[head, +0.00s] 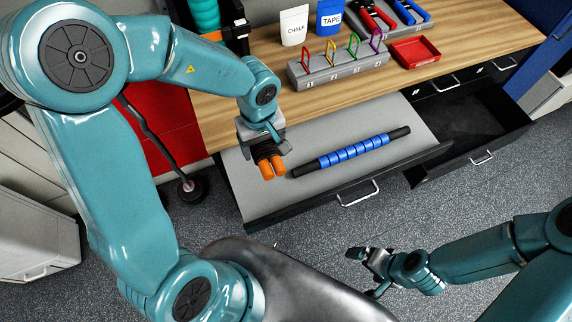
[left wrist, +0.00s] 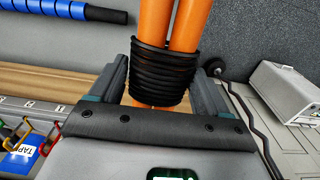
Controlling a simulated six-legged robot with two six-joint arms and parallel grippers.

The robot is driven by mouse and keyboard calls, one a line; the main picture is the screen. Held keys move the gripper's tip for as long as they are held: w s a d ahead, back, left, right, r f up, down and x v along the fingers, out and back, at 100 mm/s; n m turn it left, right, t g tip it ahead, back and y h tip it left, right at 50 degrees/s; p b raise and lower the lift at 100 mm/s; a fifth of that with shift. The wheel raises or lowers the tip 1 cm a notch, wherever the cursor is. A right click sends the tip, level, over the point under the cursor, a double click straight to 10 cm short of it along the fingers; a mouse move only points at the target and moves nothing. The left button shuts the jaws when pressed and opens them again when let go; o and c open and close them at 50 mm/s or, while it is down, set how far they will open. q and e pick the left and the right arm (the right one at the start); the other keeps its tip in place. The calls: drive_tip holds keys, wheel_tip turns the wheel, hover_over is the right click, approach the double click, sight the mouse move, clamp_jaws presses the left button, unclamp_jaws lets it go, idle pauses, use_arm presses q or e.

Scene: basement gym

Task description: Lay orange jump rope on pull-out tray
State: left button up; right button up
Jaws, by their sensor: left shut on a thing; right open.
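The jump rope (head: 271,167) has orange handles and, in the left wrist view, a coiled black cord (left wrist: 163,76) wrapped around them. My left gripper (head: 262,140) is shut on it, with a finger on each side of the coil. The orange handles point down over the left part of the pull-out tray (head: 252,200), a grey-lined surface drawn out below the bench top. I cannot tell whether the handles touch the tray. My right gripper (head: 368,268) is open and empty, over the floor in front of the tray.
A blue massage roller (head: 351,152) with black ends lies across the tray, right of the handles. An open dark drawer (head: 470,120) is to the right. On the wooden bench top stand a grey rack (head: 338,68) with coloured carabiners, a chalk bag (head: 294,26) and a red tray (head: 416,53).

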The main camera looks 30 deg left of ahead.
use_arm(q)
hover_over(267, 182)
wheel_tip(267, 182, down, 6)
wheel_tip(267, 182, down, 9)
drive_tip(key=b, duration=0.4)
drive_tip(key=shift+d+b, duration=0.1)
drive_tip(key=shift+b, duration=0.2)
drive_tip(key=shift+f, duration=0.35)
wheel_tip(267, 182, down, 4)
drive_tip(key=shift+s+d+r+b, duration=0.15)
drive_tip(key=shift+r+b, duration=0.1)
drive_tip(key=shift+b, duration=0.9)
drive_tip(key=shift+a+f, duration=0.15)
drive_tip(key=shift+a, duration=0.05)
drive_tip(key=shift+d, duration=0.15)
drive_tip(key=o, duration=1)
drive_tip(key=shift+f, duration=0.1)
drive_tip(key=shift+o, duration=0.8)
drive_tip(key=shift+r, duration=0.35)
wheel_tip(267, 182, up, 12)
drive_tip(key=p, duration=0.5)
drive_tip(key=shift+f+p, duration=0.15)
drive_tip(key=shift+p, duration=0.25)
